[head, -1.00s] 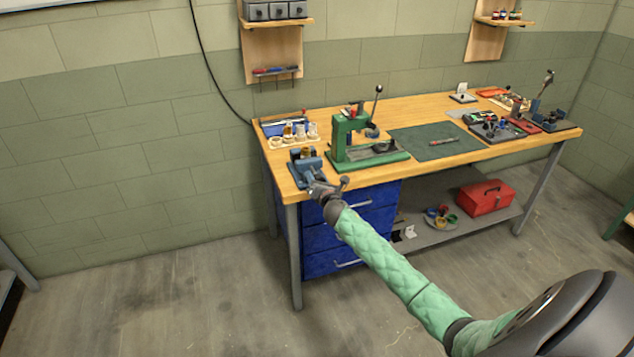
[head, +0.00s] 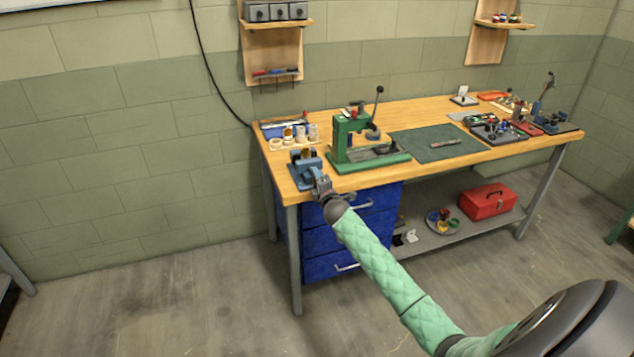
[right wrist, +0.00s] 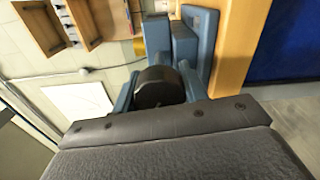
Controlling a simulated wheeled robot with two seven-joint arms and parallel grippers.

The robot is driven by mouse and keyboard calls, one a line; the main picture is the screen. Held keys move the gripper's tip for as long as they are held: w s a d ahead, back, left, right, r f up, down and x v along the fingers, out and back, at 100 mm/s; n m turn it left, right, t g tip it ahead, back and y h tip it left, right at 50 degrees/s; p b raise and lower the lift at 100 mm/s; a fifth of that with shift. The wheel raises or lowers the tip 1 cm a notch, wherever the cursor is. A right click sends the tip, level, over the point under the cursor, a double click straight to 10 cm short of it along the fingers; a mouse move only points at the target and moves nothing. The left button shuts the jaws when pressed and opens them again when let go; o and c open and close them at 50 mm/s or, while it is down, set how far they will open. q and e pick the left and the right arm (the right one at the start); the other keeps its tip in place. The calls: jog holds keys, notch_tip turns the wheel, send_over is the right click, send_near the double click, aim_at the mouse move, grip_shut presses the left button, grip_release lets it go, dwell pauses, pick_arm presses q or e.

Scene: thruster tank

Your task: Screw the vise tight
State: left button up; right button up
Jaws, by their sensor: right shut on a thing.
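The blue vise (head: 301,172) is at the front left corner of the wooden workbench and fills the upper middle of the right wrist view (right wrist: 186,40). A dark round knob (right wrist: 158,87), seen close up, is at the vise's near end. My right gripper (head: 321,184) is at the vise's front, shut on this knob, with its fingers on either side of it in the right wrist view (right wrist: 160,92). The knob's screw is mostly hidden behind it. Something tan sits in or behind the vise jaws, too small to tell. My left gripper is out of view.
A green press (head: 352,145) stands right of the vise. Behind it, a blue tray (head: 284,130) and several small cups (head: 302,137) sit. The workbench (head: 420,107) has blue drawers (head: 345,235) below the vise. The floor in front is clear.

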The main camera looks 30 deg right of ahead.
jog(key=shift+f+m, duration=0.1)
jog(key=shift+m, duration=0.9)
jog(key=m+b, duration=0.1)
jog(key=m, duration=0.3)
jog(key=shift+m, duration=0.3)
jog(key=m, duration=0.4)
jog(key=shift+m, duration=1.2)
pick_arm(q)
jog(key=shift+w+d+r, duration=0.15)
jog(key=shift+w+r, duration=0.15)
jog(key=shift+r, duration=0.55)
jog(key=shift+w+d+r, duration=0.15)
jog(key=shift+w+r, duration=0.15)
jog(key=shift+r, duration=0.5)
pick_arm(e)
jog(key=shift+m, duration=0.8)
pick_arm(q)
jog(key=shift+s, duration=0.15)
